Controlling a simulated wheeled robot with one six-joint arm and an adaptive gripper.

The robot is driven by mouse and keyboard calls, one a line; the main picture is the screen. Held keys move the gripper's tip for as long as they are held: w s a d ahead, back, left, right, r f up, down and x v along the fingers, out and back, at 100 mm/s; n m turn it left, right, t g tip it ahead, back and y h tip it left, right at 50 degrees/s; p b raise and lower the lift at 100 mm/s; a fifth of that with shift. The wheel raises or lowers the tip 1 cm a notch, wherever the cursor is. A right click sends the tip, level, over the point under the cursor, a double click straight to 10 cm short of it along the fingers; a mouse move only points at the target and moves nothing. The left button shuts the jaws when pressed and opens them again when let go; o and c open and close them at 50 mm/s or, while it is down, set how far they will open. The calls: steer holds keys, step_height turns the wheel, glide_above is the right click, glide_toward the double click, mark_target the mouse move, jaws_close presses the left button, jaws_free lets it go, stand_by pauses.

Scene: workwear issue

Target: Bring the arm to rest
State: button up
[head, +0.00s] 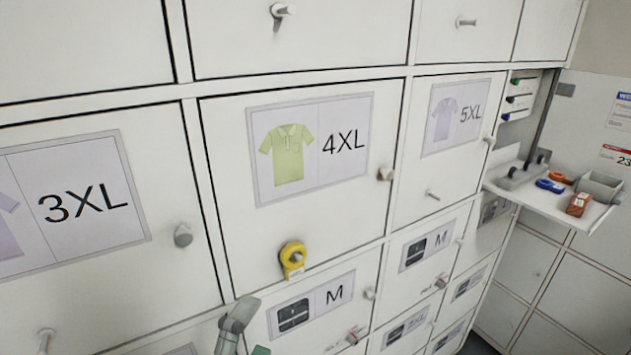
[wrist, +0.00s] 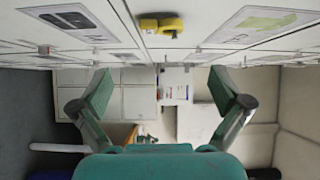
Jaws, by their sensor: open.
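My gripper (wrist: 160,92) is open and empty in the wrist view, its two green finger pads spread wide apart with nothing between them. In the head view only part of my gripper (head: 237,322) shows at the bottom edge, in front of the locker doors below the 4XL door (head: 235,225). The rest of the arm is out of that view.
White locker doors with knobs fill the head view, labelled 3XL, 4XL, 5XL and M. A shelf (head: 550,203) with small items juts out at right.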

steer(key=w+d+f+n+y, duration=0.1)
steer(key=d+f+n+y, duration=0.1)
steer(key=d+f+n, duration=0.4)
steer(key=w+d+f+n+y, duration=0.2)
steer(key=f+n, duration=0.3)
steer(key=f, duration=0.3)
steer(key=s+d+f+n+g+y, duration=0.1)
steer(key=s+d+f+n+y, duration=0.1)
steer(key=s+d+f+n, duration=0.3)
steer(key=s+d+f+n+g+y, duration=0.1)
steer(key=s+d+f+n, duration=0.1)
steer(key=d+f, duration=0.35)
steer(key=s+d+f+n+g+y, duration=0.1)
steer(key=s+d+f+n, duration=0.3)
steer(key=s, duration=0.8)
steer(key=s+d+r+h, duration=0.1)
steer(key=s+d, duration=0.1)
steer(key=s, duration=0.4)
steer(key=s+d+r+h, duration=0.1)
steer(key=s+d+r, duration=0.1)
steer(key=s, duration=0.5)
steer(key=shift+d+m+t, duration=0.3)
steer(key=shift+d+m, duration=0.1)
steer(key=shift+d, duration=0.45)
